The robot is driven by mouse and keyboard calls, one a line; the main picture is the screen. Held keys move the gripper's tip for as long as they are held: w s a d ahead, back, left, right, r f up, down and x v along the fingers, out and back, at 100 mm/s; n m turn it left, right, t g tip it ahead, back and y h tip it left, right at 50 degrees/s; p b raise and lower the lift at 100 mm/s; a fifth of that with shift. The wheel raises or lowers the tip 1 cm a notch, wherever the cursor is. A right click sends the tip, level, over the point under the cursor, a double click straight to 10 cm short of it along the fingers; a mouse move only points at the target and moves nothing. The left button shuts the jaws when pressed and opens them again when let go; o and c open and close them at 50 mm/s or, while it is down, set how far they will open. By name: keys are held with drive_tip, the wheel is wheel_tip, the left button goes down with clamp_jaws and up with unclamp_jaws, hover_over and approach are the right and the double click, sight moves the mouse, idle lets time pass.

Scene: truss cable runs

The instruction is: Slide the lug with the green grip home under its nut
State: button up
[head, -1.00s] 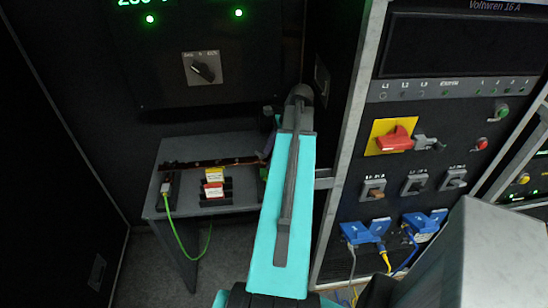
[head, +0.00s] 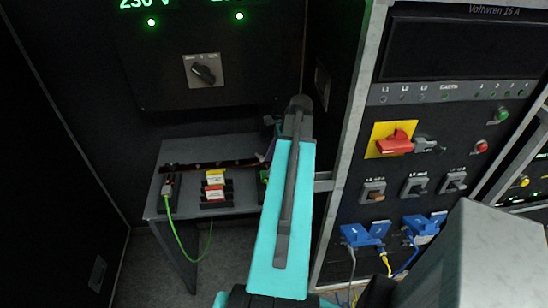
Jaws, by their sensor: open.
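A green piece (head: 264,175) shows at the right end of the grey bench, just left of my teal arm link. It may be the green grip, but the arm hides most of it, and its lug and nut cannot be made out. A dark brown bar (head: 212,166) runs along the back of the bench. At its left end a terminal (head: 168,187) has a green cable leading down from it. My arm reaches up over the right side of the bench. My gripper cannot be made out and seems hidden behind the arm.
The grey bench (head: 152,202) carries dark blocks with yellow and red-and-white labels (head: 214,184). A dark panel with a rotary switch (head: 204,70) stands behind. To the right, a cabinet has a red handle (head: 396,142) and blue plugs (head: 366,234). Floor space left of the bench looks clear.

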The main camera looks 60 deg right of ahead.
sight(265, 174)
drive_tip(key=shift+p+x, duration=0.55)
drive_tip(key=shift+x, duration=1.9)
drive_tip(key=c, duration=1.2)
drive_tip(key=shift+w+d+r+p, duration=0.1)
drive_tip(key=shift+w+d+p, duration=0.45)
drive_tip(key=shift+d, duration=0.4)
drive_tip(key=shift+w+d, duration=0.2)
drive_tip(key=shift+d, duration=0.2)
drive_tip(key=o, duration=1.2)
